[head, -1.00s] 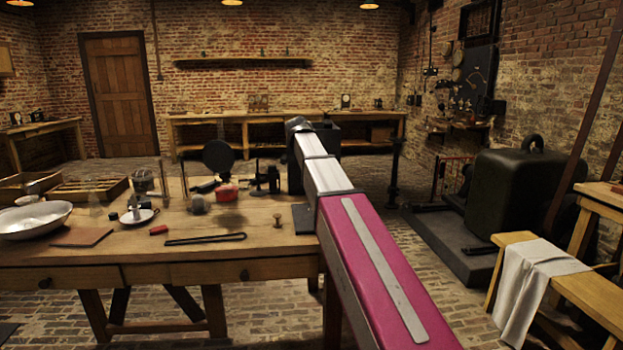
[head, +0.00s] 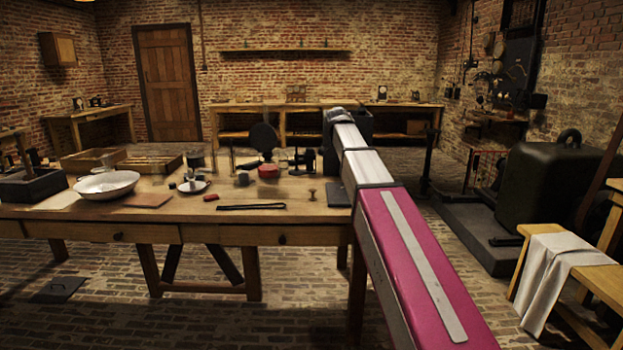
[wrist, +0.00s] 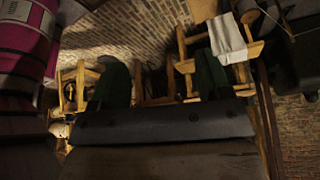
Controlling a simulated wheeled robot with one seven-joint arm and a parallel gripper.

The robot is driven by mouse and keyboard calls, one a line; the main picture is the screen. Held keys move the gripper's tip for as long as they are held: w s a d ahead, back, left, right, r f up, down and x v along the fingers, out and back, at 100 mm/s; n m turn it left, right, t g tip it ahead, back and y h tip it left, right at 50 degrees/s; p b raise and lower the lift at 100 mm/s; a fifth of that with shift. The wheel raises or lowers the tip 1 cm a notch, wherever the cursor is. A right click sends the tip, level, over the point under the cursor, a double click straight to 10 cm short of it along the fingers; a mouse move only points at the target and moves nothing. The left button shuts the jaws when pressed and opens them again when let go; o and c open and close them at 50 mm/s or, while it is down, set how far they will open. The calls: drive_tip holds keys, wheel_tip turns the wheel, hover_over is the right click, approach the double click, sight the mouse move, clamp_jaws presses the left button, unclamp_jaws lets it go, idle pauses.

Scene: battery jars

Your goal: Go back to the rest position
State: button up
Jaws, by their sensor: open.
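My arm, in magenta and silver, reaches forward over the right end of the wooden table (head: 330,215) in the head view. The arm's own far end hides my gripper there. In the wrist view my gripper (wrist: 160,78) shows two dark green fingers set wide apart, with nothing between them. Beyond the fingers are brick paving, wooden stools and a hanging pale cloth (wrist: 228,38).
The table holds a white basin (head: 106,184), a black tong-like tool (head: 251,206), a red-based piece (head: 268,171) and several jars. A bench with a cloth (head: 548,268) and a large black case (head: 553,200) stand right. Paved floor lies between.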

drive_tip(key=s+d+f+n+y, duration=0.1)
drive_tip(key=s+f+n, duration=0.6)
drive_tip(key=f, duration=0.6)
drive_tip(key=s+d+f+n+t+y, duration=0.1)
drive_tip(key=s+f+n, duration=0.6)
drive_tip(key=f, duration=0.7)
drive_tip(key=s+d+f+n+y, duration=0.2)
drive_tip(key=s+f+n, duration=0.5)
drive_tip(key=f, duration=0.7)
drive_tip(key=shift+s+n, duration=0.3)
drive_tip(key=shift+s, duration=0.75)
drive_tip(key=shift+d, duration=0.1)
